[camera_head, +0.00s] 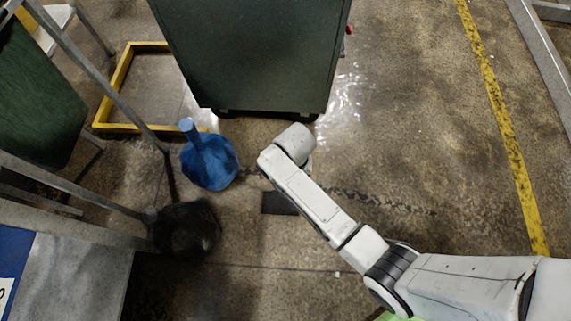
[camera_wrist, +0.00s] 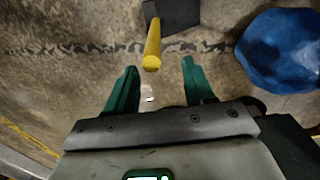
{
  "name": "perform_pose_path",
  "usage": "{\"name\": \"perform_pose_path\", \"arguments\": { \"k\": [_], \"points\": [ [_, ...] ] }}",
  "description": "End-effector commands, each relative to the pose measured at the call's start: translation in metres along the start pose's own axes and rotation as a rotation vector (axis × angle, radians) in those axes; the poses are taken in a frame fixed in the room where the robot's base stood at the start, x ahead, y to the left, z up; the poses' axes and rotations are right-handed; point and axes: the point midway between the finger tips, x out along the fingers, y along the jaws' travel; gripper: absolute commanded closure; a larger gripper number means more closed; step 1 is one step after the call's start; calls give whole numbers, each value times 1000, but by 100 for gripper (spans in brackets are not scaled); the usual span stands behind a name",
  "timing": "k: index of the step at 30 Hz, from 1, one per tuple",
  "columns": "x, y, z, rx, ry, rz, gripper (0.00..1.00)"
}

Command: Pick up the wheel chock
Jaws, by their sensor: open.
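The wheel chock is a dark grey block (camera_wrist: 182,14) with a yellow bar-shaped handle (camera_wrist: 152,48), at the top of the wrist view. Its handle points toward my gripper (camera_wrist: 159,68). My gripper is open, with its two green fingers apart and nothing seen between them. The handle's end shows just beyond the fingertips, in line with the gap. In the head view a dark patch of the chock (camera_head: 278,204) shows on the floor beside my forearm. My arm hides the rest of it, and my fingers do not show in that view.
A black bag (camera_head: 186,230) sits nearer. A green cabinet (camera_head: 252,50) stands ahead. Metal framing is at left. Floor at right is clear.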

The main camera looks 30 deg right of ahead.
Motion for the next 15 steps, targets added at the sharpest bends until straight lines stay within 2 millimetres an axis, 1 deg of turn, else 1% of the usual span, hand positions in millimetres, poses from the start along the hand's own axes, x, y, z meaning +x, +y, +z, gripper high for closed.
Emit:
{"name": "perform_pose_path", "arguments": {
  "k": [5,10,12,15],
  "points": [
    [14,3,4,-2,0,1,47],
    [39,8,10,-3,0,2,47],
    [48,7,9,-2,1,0,47],
    [53,8,9,-2,1,0,47]
  ]
}}
